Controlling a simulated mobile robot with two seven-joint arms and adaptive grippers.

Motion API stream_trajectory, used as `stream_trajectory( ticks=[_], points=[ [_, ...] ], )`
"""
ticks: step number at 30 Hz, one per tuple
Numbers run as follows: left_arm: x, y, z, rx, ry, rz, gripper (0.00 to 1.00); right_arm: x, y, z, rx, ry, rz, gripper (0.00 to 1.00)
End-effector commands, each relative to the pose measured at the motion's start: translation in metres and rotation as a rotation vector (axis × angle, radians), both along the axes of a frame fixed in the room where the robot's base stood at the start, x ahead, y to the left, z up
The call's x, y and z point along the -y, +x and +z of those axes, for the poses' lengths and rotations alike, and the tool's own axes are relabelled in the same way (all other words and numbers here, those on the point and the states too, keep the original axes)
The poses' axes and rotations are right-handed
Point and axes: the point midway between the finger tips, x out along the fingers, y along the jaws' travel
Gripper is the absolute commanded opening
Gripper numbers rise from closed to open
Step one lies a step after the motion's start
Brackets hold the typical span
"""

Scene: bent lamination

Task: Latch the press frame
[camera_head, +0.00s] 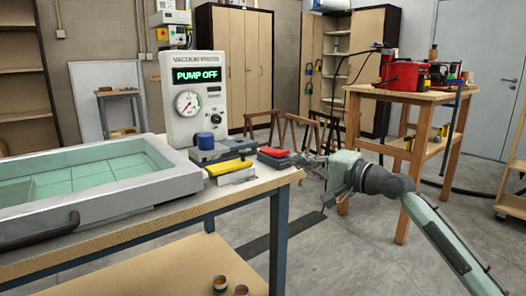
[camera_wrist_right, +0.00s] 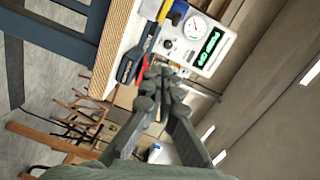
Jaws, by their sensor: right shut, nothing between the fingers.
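The press frame (camera_head: 160,187) is a grey frame around a pale green gridded panel. It lies on the bench at the left of the head view, with a dark curved handle (camera_head: 42,236) at its front; its left end is cut off. I cannot make out a latch on it. My right gripper (camera_head: 308,160) is at the bench's right end, beside a red-topped item (camera_head: 274,153), away from the frame. In the right wrist view its fingers (camera_wrist_right: 163,82) are together and empty. Whether the gripper touches the red item is unclear. My left gripper is not in view.
A wooden workbench (camera_head: 398,96) with red equipment stands at right.

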Motion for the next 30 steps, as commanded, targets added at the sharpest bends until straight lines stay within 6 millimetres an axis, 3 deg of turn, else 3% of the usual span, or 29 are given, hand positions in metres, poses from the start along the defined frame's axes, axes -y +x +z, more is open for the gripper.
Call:
stream_trajectory(
  ticks=[4, 17, 30],
  points=[
    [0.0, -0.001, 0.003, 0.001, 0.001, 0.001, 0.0, 0.0, 0.002, 0.013, 0.0, 0.033, 0.004, 0.0],
    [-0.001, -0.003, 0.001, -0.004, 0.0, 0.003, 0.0, -0.004, 0.007, 0.013, 0.0, 0.034, 0.004, 0.0],
    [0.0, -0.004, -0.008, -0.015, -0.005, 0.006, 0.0, -0.06, 0.071, 0.009, -0.002, 0.035, 0.005, 0.0]
  ],
)
